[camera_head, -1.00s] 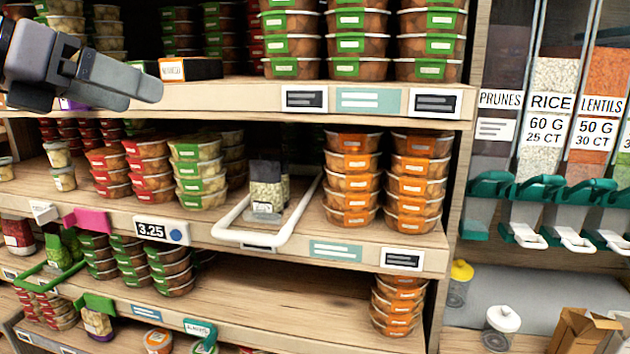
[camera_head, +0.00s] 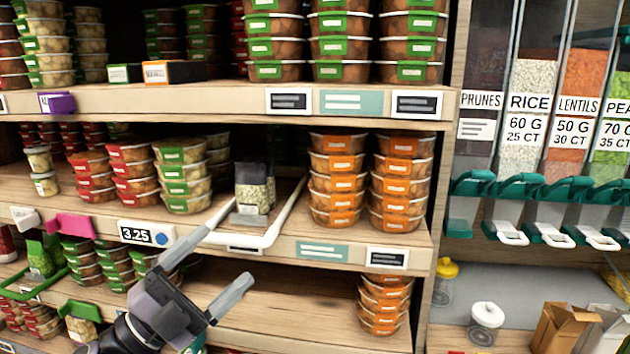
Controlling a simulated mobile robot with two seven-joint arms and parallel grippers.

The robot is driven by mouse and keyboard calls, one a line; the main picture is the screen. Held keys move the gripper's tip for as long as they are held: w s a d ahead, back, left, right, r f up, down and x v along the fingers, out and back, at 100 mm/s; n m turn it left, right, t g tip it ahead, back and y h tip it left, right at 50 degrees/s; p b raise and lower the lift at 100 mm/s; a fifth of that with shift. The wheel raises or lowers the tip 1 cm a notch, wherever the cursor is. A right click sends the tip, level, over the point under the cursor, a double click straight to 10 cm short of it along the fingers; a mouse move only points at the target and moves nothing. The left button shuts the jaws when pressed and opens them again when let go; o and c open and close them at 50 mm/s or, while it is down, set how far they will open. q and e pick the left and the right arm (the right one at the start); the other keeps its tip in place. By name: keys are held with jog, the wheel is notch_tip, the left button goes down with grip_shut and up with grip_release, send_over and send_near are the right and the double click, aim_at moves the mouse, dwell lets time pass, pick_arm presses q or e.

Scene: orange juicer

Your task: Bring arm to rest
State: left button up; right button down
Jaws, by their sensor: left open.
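My left gripper (camera_head: 218,258) is low in the head view, in front of the shelf below the middle one. Its two grey fingers are spread wide with nothing between them. They point up and to the right, towards the middle shelf. One finger overlaps the left side of a white tray frame (camera_head: 281,222) on that shelf. I cannot tell if they touch. A dark-topped pack of pale contents (camera_head: 252,190) stands in the frame. My right gripper is not in view.
Stacked tubs with orange lids (camera_head: 400,190) stand right of the frame. Green-lidded tubs (camera_head: 181,178) stand to its left. Dispensers with teal levers (camera_head: 560,190) are on the right, above a counter with a white-lidded jar (camera_head: 487,316). The lower shelf (camera_head: 290,305) has bare room.

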pick_arm(q)
jog(key=s+a+f+n+t+y, duration=0.1)
jog(key=a+f+n+t+y, duration=0.3)
jog(key=f+n+y, duration=0.7)
jog(key=s+f+n+g+y, duration=0.1)
jog(key=s+f+n, duration=0.3)
jog(key=f, duration=0.5)
jog(key=s+a+f+n+g+y, duration=0.1)
jog(key=s+f+n+g+y, duration=0.1)
jog(key=s+f, duration=0.6)
jog(key=s+a+f+n+g+y, duration=0.1)
jog(key=s+f+n+g, duration=0.4)
jog(key=f, duration=0.5)
jog(key=shift+s+a+f+n+y, duration=0.25)
jog(key=shift+s+f+n+y, duration=0.1)
jog(key=shift+s+y, duration=0.35)
jog(key=shift+s, duration=0.1)
